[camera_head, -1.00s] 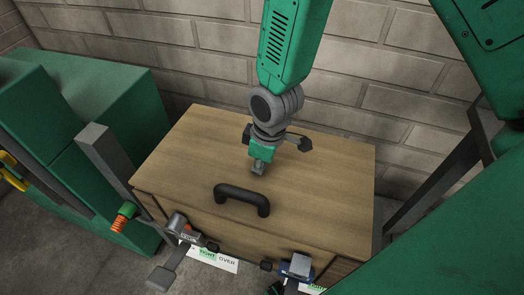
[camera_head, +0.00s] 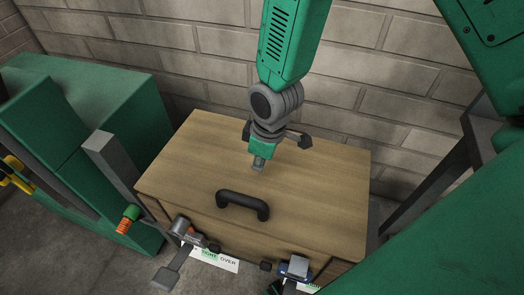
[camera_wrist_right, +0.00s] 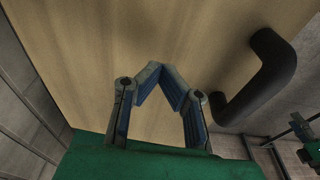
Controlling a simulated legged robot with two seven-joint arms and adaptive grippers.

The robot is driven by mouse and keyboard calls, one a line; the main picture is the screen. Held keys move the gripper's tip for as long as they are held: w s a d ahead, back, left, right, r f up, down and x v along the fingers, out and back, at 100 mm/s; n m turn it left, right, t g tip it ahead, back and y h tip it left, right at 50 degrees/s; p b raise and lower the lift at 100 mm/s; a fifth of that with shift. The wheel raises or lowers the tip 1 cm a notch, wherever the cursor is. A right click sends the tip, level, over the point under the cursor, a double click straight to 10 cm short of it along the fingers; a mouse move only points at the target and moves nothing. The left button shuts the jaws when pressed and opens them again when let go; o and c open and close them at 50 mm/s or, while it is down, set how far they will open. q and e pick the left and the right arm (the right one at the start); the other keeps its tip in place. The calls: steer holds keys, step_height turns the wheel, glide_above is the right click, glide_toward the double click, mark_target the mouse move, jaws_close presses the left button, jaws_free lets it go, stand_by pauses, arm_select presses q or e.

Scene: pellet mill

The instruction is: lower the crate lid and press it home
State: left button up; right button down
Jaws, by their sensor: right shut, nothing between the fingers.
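The crate lid (camera_head: 310,185) is a pale wooden panel with a black bar handle (camera_head: 242,205). It lies flat or nearly flat over the wooden crate (camera_head: 240,238); I cannot tell whether it is fully seated. My right gripper (camera_head: 258,164) reaches down from above to the lid behind the handle. Its fingers are shut with nothing between them, at or very near the lid surface. In the right wrist view, the fingertips (camera_wrist_right: 167,73) meet over the wood, with the handle (camera_wrist_right: 262,75) to their right. My left gripper is out of view.
A green machine (camera_head: 100,95) stands left, with a grey post (camera_head: 112,165) close to the crate. A block wall (camera_head: 220,60) rises behind.

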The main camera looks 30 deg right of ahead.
mark_target(260, 176)
step_height(260, 176, up, 6)
steer(key=p, duration=0.4)
steer(key=shift+f+p, duration=0.2)
steer(key=shift+p, duration=0.2)
